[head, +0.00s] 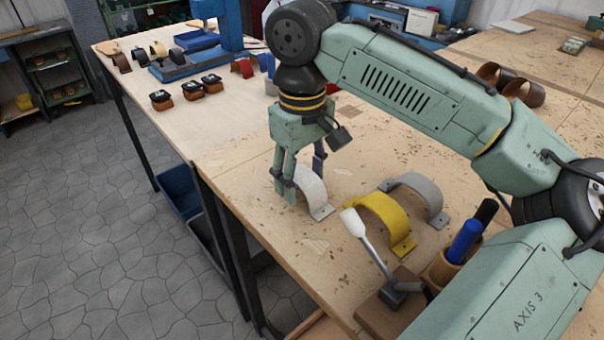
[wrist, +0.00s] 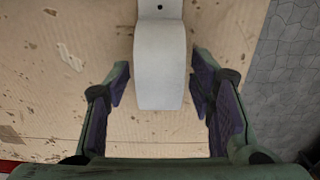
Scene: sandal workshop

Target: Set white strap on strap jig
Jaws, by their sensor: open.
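The white strap (head: 314,190) is an arched band with a flat, holed foot, standing on the near workbench. In the wrist view the white strap (wrist: 160,65) lies between and ahead of my open fingers, with visible gaps on both sides. My gripper (head: 302,182) is open and low over the bench, its fingers beside the strap; part of the strap is hidden behind a finger. In the wrist view my gripper (wrist: 161,82) holds nothing. I cannot tell for sure which thing is the strap jig; a blue fixture (head: 178,70) stands on the far bench.
A yellow strap (head: 384,218) and a grey strap (head: 424,190) stand right of the white one. A white-headed tool (head: 366,240) and a holder with blue and black handles (head: 440,270) are nearer. Several brown sandal pieces (head: 188,90) lie farther back. The bench edge drops off left.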

